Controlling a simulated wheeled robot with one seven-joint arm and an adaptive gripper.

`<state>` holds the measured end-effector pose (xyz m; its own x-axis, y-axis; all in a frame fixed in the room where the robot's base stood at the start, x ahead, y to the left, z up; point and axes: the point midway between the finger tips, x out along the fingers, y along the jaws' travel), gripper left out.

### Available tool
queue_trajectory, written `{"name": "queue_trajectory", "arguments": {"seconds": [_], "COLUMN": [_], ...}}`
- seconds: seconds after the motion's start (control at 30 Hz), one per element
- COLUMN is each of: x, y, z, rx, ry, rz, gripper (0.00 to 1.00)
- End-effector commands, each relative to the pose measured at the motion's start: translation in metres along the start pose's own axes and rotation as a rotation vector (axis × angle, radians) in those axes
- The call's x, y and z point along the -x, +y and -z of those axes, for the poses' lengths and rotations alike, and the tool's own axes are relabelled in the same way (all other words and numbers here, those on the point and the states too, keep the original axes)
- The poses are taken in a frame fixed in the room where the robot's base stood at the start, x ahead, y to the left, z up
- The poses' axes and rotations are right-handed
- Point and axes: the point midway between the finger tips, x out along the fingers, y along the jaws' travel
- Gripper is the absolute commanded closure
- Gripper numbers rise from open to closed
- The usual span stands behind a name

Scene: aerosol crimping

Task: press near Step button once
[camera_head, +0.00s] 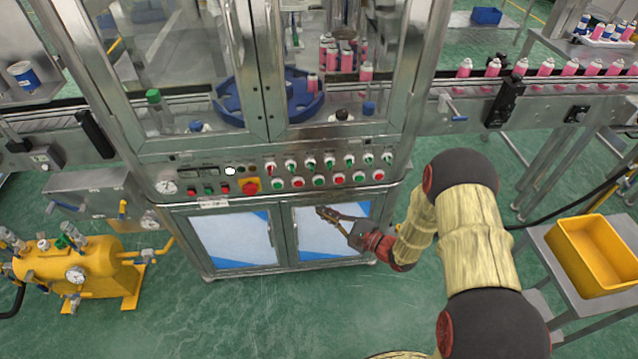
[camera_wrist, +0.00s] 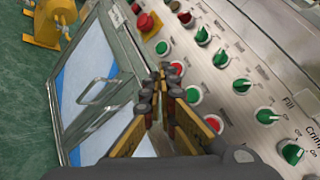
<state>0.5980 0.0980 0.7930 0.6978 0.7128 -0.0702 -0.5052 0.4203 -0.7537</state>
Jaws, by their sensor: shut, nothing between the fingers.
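The control panel (camera_head: 275,175) runs across the front of the machine; it also shows in the wrist view (camera_wrist: 225,105). Its lower row has round green and red buttons, including a green button (camera_head: 318,182) and a red button (camera_head: 338,179). I cannot read a "Step" label, so I cannot tell which button it is. My gripper (camera_head: 321,212) is shut and empty, in front of the cabinet doors just below the panel. In the wrist view the closed fingertips (camera_wrist: 168,72) overlap a red button (camera_wrist: 178,67) in the picture; contact cannot be told. A green button (camera_wrist: 193,94) is beside them.
A red emergency stop on a yellow base (camera_head: 250,185) is left of the button row. Green selector knobs (camera_wrist: 242,86) stick out above the buttons. Cabinet doors with handles (camera_head: 293,236) are below. A yellow tank (camera_head: 75,270) stands left, a yellow bin (camera_head: 595,255) right.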

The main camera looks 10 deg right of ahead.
Motion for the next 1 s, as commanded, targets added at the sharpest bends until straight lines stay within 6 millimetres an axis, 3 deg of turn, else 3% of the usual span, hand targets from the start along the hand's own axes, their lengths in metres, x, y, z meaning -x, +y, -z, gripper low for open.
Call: {"name": "queue_trajectory", "arguments": {"seconds": [0.33,1.0], "x": [-0.007,-0.059], "y": [-0.004,-0.041], "z": [0.006,0.043], "rx": [-0.001,-0.002], "ry": [-0.001,-0.001], "rz": [-0.002,-0.002], "gripper": [1.0,1.0]}}
